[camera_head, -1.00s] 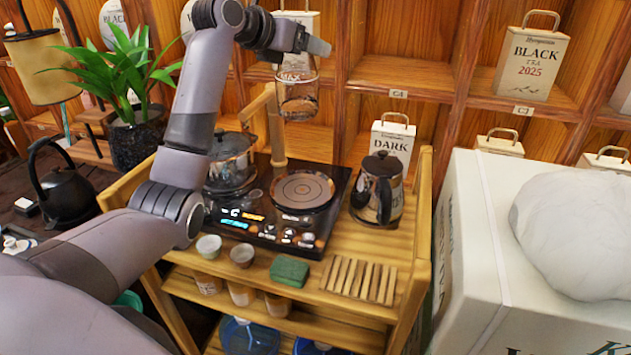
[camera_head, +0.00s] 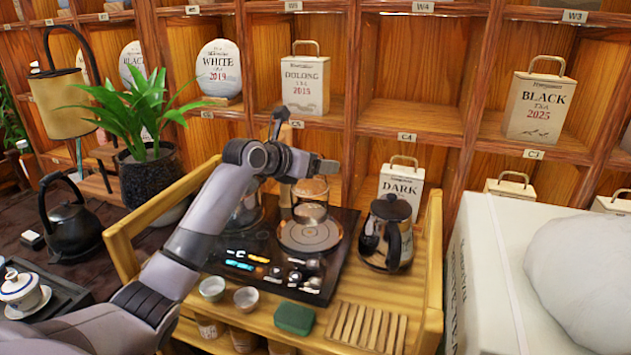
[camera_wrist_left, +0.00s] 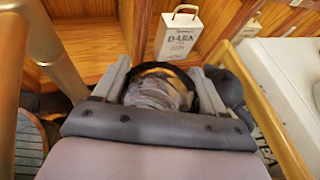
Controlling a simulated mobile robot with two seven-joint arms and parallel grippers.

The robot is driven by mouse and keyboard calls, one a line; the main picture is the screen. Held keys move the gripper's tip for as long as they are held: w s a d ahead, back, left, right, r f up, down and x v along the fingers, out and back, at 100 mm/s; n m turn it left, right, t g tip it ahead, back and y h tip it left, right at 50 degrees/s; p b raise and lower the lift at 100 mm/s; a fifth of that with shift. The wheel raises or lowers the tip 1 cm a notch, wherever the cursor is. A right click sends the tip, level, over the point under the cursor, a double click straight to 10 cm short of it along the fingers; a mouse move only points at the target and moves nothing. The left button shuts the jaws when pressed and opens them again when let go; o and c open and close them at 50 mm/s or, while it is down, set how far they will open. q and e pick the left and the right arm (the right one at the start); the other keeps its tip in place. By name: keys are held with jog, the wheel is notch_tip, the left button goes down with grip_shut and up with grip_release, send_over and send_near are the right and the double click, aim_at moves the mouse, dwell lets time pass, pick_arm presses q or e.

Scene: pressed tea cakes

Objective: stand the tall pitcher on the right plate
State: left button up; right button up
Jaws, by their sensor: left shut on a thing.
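In the left wrist view the pitcher (camera_wrist_left: 155,92) shows between the two fingers of the gripper (camera_wrist_left: 160,80). My right gripper is not in view.
A glass pot (camera_head: 246,208) stands on the hob's left side, partly behind my arm. A dark kettle (camera_head: 387,232) stands close right of the hob. Cups (camera_head: 246,299), a green sponge (camera_head: 294,318) and a wooden rack (camera_head: 365,327) lie in front. A DARK tea box (camera_head: 400,184) stands behind.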

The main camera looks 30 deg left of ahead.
pick_arm(q)
notch_tip(320, 180, down, 4)
jog(key=shift+f, duration=0.1)
dwell(0.4)
jog(key=o, duration=1.7)
jog(key=shift+f, duration=0.15)
jog(key=shift+s+r, duration=0.2)
jog(key=shift+r, duration=0.05)
jog(key=v, duration=1.1)
jog(key=shift+s+r, duration=0.15)
jog(key=shift+s, duration=0.15)
